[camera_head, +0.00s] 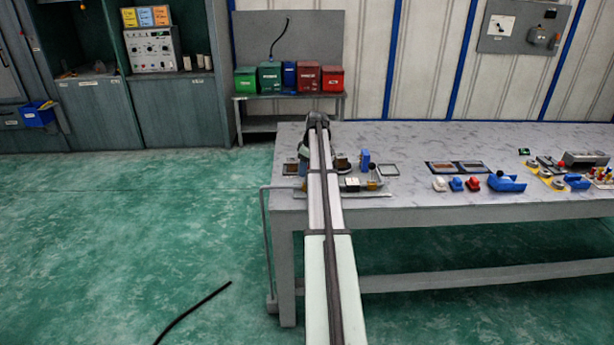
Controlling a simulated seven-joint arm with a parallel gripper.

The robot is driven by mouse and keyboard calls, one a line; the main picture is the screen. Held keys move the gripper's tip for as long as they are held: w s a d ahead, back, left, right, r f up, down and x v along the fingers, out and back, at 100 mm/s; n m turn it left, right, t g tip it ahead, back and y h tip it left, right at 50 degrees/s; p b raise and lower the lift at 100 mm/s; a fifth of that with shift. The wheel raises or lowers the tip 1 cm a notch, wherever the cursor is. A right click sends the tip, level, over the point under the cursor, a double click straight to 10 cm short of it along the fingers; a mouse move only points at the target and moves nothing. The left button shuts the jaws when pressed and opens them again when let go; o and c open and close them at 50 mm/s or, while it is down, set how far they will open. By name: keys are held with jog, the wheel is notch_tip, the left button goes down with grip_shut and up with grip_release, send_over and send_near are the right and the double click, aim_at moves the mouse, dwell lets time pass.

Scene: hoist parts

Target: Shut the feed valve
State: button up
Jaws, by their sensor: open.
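My arm (325,200) reaches out over the left end of the grey worktable (420,190). The dark end of my arm with my gripper (317,119) is above the table's back left edge. The fingers are small and largely hidden by the arm, but the jaws are open and nothing shows held in them. No part can be told for sure as the feed valve. A cluster of small parts lies beneath and beside the arm, among them a blue upright block (365,159) and a small post with a yellow base (373,178). The arm covers part of this cluster.
Red and blue pieces (473,184), a blue holder (506,182) and a grey box (586,159) stand farther right on the table. A grey rail (265,240) runs along the left end. Coloured bins (270,78) stand behind.

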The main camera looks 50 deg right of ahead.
jog(key=shift+r, duration=0.1)
jog(key=shift+s+a+r, duration=0.1)
jog(key=shift+r, duration=1.9)
jog(key=shift+s+a+r, duration=0.1)
jog(key=shift+r, duration=1.85)
jog(key=shift+w, duration=0.1)
